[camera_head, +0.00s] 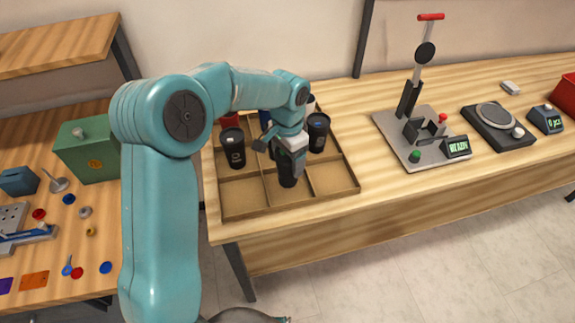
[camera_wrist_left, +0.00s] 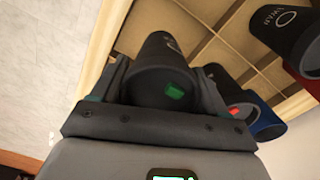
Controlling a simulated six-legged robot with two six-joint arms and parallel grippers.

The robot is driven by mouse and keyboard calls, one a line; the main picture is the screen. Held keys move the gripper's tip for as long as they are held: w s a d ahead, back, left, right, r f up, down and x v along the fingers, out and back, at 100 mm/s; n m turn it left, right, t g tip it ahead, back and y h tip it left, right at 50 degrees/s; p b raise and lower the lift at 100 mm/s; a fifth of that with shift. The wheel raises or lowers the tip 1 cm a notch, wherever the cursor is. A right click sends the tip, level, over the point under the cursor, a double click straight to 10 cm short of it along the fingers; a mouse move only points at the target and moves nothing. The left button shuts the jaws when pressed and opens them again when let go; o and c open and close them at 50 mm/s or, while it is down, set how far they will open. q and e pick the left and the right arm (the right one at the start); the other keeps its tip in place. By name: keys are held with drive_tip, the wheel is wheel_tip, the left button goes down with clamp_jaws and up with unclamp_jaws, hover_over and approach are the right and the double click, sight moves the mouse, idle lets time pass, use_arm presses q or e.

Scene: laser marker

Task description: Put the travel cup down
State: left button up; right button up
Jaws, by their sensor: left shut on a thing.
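My left gripper (camera_head: 290,163) is shut on a dark travel cup (camera_head: 288,178) at the front middle compartment of the divided tray (camera_head: 290,210). The cup looks roughly upright. I cannot tell whether its base touches the tray floor. In the left wrist view the held cup (camera_wrist_left: 163,80) sits between both fingers and has a small green mark. My right gripper is not in view.
Dark cups stand in the tray at the left (camera_head: 232,148) and right (camera_head: 318,132) behind the held cup. Front left and front right compartments are empty. The laser marker (camera_head: 415,135) and a scale (camera_head: 495,120) stand further right. A green box (camera_head: 88,150) is left.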

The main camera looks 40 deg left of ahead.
use_arm(q)
drive_tip(key=shift+f, duration=1.45)
drive_tip(key=shift+s, duration=0.1)
drive_tip(key=shift+f, duration=0.2)
drive_tip(key=o, duration=0.7)
drive_tip(key=shift+r, duration=0.1)
